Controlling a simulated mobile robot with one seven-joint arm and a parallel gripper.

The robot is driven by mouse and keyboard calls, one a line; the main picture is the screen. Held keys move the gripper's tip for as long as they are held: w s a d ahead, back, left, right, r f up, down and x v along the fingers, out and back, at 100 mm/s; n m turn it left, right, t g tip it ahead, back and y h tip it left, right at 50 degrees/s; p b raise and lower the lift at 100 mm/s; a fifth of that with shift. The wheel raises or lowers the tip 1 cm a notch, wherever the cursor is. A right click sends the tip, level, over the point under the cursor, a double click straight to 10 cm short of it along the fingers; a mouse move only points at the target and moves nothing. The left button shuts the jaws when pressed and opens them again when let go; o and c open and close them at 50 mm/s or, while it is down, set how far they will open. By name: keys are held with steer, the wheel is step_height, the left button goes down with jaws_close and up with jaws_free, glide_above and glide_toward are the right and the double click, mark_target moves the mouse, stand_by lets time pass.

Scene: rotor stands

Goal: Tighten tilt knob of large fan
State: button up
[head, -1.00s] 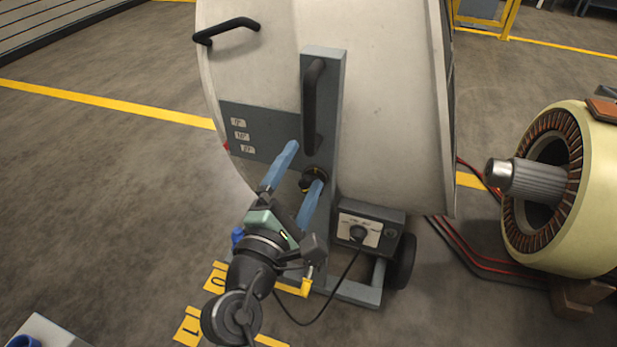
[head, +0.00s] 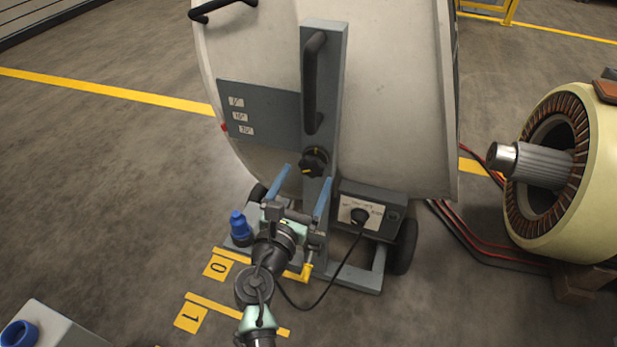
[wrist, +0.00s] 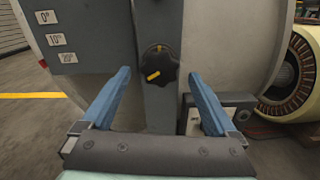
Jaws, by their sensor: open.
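The large fan (head: 385,95) is a big pale drum on a wheeled grey stand. Its tilt knob (head: 314,162), black and lobed with a yellow mark, sits on the grey upright (head: 322,60) below the black handle. In the wrist view the knob (wrist: 157,66) is ahead, between and beyond the fingertips, with its yellow pointer slanting toward lower left. A short yellow mark shows above it on the upright. My gripper (head: 306,173) is open with two blue fingers, empty, just short of the knob and apart from it. It also shows in the wrist view (wrist: 160,76).
A control box (head: 370,212) with a dial and cable is right of the upright. An angle plate (head: 258,115) is at left. A blue-capped part (head: 238,226) stands left of my gripper. A stator with shaft (head: 575,190) is at right; open floor lies left.

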mark_target(313, 165)
steer(key=shift+b+x, duration=0.3)
steer(key=shift+x, duration=1)
steer(key=shift+c, duration=0.3)
steer(key=c, duration=1.3)
